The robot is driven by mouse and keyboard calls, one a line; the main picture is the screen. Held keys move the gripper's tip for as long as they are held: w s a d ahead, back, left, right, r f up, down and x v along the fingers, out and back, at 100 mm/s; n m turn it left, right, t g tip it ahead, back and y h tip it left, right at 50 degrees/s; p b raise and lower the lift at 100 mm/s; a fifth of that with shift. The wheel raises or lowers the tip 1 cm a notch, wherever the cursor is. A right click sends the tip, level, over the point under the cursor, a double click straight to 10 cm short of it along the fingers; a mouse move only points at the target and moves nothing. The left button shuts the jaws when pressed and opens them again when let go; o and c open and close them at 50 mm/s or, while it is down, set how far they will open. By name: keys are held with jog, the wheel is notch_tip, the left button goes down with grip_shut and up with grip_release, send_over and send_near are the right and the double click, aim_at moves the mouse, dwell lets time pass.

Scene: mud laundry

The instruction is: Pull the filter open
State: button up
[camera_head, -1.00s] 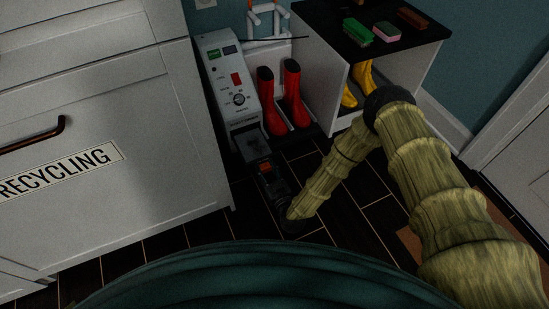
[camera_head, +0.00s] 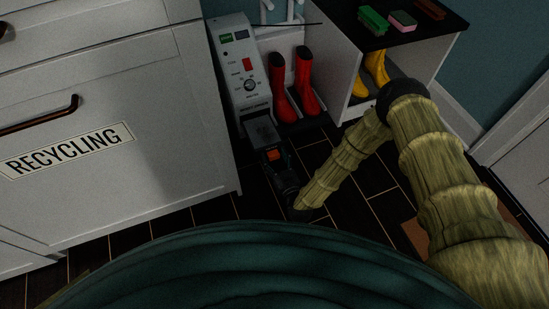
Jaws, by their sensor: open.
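A pale grey machine (camera_head: 240,70) with a dial, a red switch and a green display stands against the wall beside the cabinet. At its lower front is a darker grey part (camera_head: 262,131), probably the filter; its outline is hard to make out in the dark. My gripper (camera_head: 270,151) is low over the floor, right in front of this part, with the jaws open. A small orange patch shows between the gripper and the part; I cannot tell which it belongs to. The fingertips are too dark to see whether they touch it.
A white cabinet with a RECYCLING label (camera_head: 70,150) stands close on the left. Red boots (camera_head: 305,82) stand right of the machine. A black-topped shelf (camera_head: 395,25) holds brushes above yellow boots (camera_head: 375,70).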

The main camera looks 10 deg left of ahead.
jog(key=v, duration=1.2)
dwell(0.4)
jog(key=s+d+f+m+g+h+p, duration=0.1)
jog(key=s+d+m+g+h+p, duration=0.15)
jog(key=s+d+g, duration=0.45)
jog(key=s+d+m+g+h+p, duration=0.1)
jog(key=s+d+g+h, duration=0.25)
jog(key=d, duration=0.55)
jog(key=s+d+r+m+g+h+p, duration=0.4)
jog(key=s+d+r, duration=0.4)
jog(key=s+d, duration=0.45)
notch_tip(320, 180, up, 37)
jog(key=s+a+p, duration=0.1)
jog(key=p, duration=3.4)
jog(key=shift+s+a+n+g, duration=0.2)
jog(key=shift+a+n+g, duration=0.15)
jog(key=shift+a, duration=0.05)
